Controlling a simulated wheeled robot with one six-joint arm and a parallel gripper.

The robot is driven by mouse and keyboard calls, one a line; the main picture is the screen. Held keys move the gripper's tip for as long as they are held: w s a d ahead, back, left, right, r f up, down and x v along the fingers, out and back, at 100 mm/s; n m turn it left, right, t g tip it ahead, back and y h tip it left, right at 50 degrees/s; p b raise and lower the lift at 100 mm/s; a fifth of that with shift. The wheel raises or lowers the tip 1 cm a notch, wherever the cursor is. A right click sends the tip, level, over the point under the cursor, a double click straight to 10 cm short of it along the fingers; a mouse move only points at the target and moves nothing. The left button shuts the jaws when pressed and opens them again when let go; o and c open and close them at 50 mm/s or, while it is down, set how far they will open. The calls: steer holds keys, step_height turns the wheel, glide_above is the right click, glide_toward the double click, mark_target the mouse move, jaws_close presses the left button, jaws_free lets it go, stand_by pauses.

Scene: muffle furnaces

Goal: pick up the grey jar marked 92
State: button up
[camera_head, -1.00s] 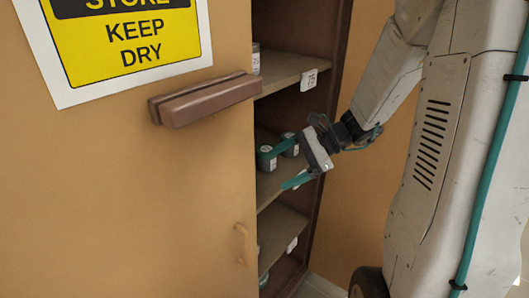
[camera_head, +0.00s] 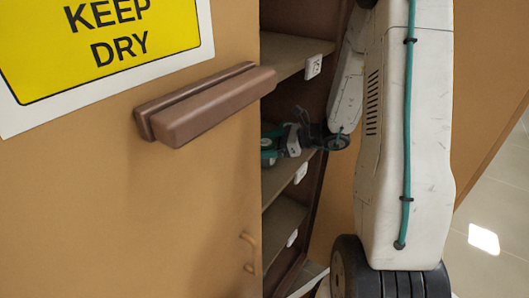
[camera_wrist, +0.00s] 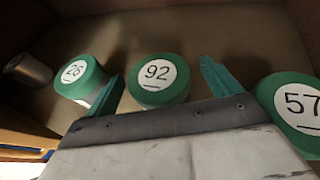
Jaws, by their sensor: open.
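The jar marked 92 (camera_wrist: 150,91) has a green lid with a white number label and stands on a cabinet shelf in the wrist view. My gripper (camera_wrist: 163,72) is open, with one teal finger on each side of this jar. The left finger lies in the narrow space between it and the jar marked 26. A wider gap shows on the right. I cannot tell how deep the fingers reach or whether they touch it. In the head view my gripper (camera_head: 270,146) is inside the cabinet at the middle shelf, and the jar cannot be made out there.
The green-lidded jar marked 26 (camera_wrist: 80,78) stands close on the left, and one marked 57 (camera_wrist: 296,101) on the right. A grey cylindrical object (camera_wrist: 28,70) is at far left. The cabinet door (camera_head: 110,220) with a brown handle (camera_head: 205,105) fills the head view's left.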

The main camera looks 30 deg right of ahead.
steer(key=shift+w+a+f, duration=0.2)
steer(key=shift+w+a, duration=0.1)
steer(key=shift+a, duration=0.05)
steer(key=c, duration=1.2)
steer(key=shift+c, duration=0.2)
steer(key=shift+r, duration=0.1)
